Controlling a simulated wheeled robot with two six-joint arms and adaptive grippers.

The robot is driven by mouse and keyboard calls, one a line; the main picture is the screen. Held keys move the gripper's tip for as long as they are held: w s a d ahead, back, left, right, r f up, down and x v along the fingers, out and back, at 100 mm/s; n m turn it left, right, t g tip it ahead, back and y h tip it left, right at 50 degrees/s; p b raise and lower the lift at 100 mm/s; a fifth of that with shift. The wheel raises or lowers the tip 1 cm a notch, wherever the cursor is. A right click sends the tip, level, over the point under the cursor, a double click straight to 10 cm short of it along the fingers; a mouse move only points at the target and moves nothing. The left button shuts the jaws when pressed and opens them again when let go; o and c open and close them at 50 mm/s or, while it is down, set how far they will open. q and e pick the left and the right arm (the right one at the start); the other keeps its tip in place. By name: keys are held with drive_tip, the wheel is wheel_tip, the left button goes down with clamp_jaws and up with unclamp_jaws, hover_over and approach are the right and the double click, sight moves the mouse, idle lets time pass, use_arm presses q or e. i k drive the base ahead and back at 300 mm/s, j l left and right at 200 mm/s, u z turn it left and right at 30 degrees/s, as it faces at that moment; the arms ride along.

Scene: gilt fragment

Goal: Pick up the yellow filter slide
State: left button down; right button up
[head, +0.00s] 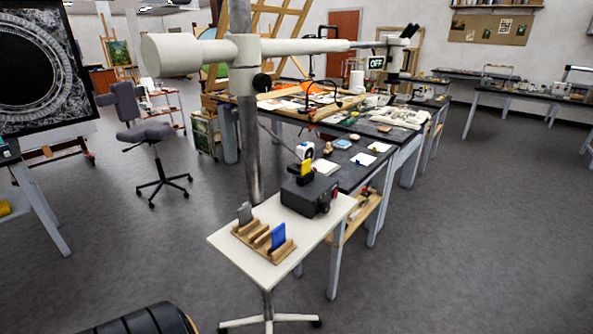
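The yellow filter slide (306,169) appears as a small upright yellow plate. It stands at the back of the dark box (310,195) on a small white table (262,273); its lower part seems hidden in a black holder there. A wooden slotted rack (252,241) in front of the box holds a blue slide (278,236) and a grey slide (245,213) upright. Neither of my grippers is in view, and nothing touches the yellow slide.
A grey vertical pole (250,140) with a white horizontal arm (300,46) rises behind the small table. A long dark worktable (352,178) with papers and tools stands behind it. Open floor (450,240) lies to the right. A grey chair (150,135) stands back left.

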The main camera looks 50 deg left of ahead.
sight(306, 166)
drive_tip(key=u, duration=1.4)
drive_tip(key=i+j+z, duration=0.2)
drive_tip(key=j, duration=0.6)
drive_tip(key=i+j+z, duration=0.15)
drive_tip(key=j, duration=0.65)
drive_tip(key=i+j+z, duration=0.2)
drive_tip(key=j, duration=0.6)
drive_tip(key=j+z, duration=0.15)
drive_tip(key=j, duration=0.7)
